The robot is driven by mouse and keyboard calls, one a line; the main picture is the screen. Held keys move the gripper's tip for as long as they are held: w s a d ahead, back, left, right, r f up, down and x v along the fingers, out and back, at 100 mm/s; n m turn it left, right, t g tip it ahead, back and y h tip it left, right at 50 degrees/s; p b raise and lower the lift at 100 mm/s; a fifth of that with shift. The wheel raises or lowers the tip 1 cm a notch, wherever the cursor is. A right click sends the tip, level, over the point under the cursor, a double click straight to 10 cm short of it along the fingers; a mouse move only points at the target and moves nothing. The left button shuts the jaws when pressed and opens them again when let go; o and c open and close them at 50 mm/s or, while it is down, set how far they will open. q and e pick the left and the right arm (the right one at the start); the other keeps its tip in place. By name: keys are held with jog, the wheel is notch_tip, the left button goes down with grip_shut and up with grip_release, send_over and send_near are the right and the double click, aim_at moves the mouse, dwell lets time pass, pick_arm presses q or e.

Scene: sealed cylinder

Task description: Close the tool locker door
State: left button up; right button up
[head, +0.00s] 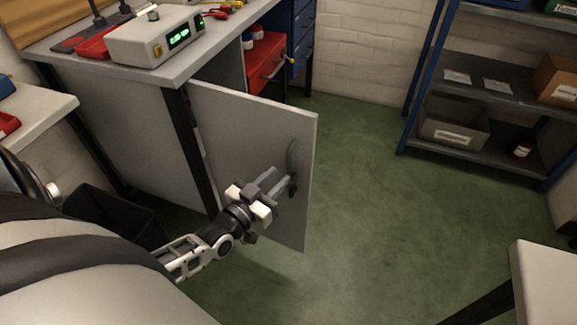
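The tool locker door (245,125) is a grey panel under the workbench. It stands open, swung out from the locker frame over the green floor. A dark curved handle (292,157) is on its face near the free edge. My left gripper (281,180) is in front of the door, beside the lower end of the handle. Its two fingers are apart, with no object visible between them. I cannot tell whether a fingertip touches the handle or the door. My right gripper is out of view.
The workbench (215,50) above the locker carries a grey device (156,36) with a green display. A red drawer (264,62) stands out behind the door. Shelving (482,85) is at the back right, a pale table corner (545,285) at lower right. The floor right of the door is clear.

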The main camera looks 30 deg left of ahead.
aim_at(287, 168)
pick_arm(q)
jog(key=shift+w+d, duration=0.15)
jog(key=shift+w, duration=2.6)
grip_shut()
